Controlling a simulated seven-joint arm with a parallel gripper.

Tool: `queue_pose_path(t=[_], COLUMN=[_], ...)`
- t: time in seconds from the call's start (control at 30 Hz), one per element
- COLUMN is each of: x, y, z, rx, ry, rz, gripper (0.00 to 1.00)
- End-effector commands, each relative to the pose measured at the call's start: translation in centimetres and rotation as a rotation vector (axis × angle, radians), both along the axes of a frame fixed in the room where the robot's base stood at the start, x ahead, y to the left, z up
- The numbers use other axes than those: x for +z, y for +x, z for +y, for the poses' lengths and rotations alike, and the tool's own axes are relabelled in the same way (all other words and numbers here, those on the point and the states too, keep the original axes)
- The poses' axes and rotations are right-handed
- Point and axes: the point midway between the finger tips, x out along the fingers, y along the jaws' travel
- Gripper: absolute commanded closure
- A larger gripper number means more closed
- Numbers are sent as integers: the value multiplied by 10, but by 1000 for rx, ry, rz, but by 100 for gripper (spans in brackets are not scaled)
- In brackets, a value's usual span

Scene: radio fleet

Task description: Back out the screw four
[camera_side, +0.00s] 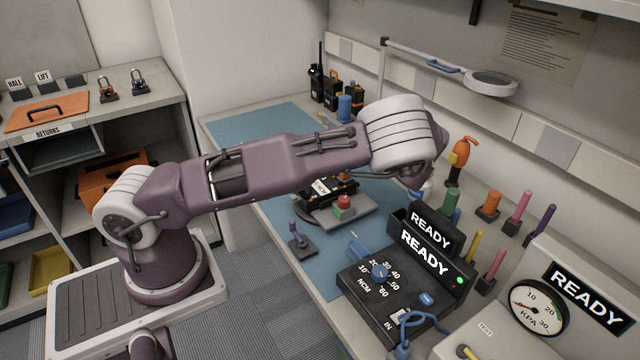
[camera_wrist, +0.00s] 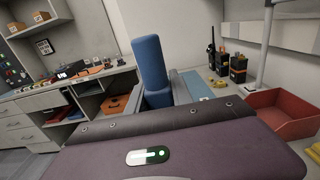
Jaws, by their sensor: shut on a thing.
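A black radio with a white label (camera_side: 322,186) lies on a grey fixture (camera_side: 362,218) on the blue mat, partly hidden behind my arm. A red button on a green block (camera_side: 343,205) is at its front. I cannot make out screw four or the other screws. My gripper (camera_side: 414,182) is at the end of the arm, right of the radio; its fingertips are hidden in the side view. In the wrist view, a blue tool handle (camera_wrist: 150,65) stands up beyond the edge of my purple hand, and the gripper is shut on it. The tool's tip is hidden.
A black dial box (camera_side: 390,285) marked NCM, showing READY, stands at the front right. Several coloured tools, including a pink one (camera_side: 519,210), stand along the wall. A magnifier lamp (camera_side: 490,82) hangs above. Several radios (camera_side: 330,88) stand behind. Bare blue mat (camera_side: 255,138) lies left.

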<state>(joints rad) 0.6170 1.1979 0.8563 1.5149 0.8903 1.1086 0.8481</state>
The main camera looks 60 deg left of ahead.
Motion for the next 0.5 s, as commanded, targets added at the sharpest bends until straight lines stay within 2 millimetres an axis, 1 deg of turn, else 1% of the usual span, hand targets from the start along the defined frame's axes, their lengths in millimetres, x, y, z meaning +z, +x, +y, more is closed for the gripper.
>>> queue_pose_path(t=[0.37,0.47,0.5], x=[0,1,2], y=[0,-9,-18], z=[0,7,12], rx=[0,2,3], ry=[1,7,13], rz=[0,0,0], gripper=[100,100,100])
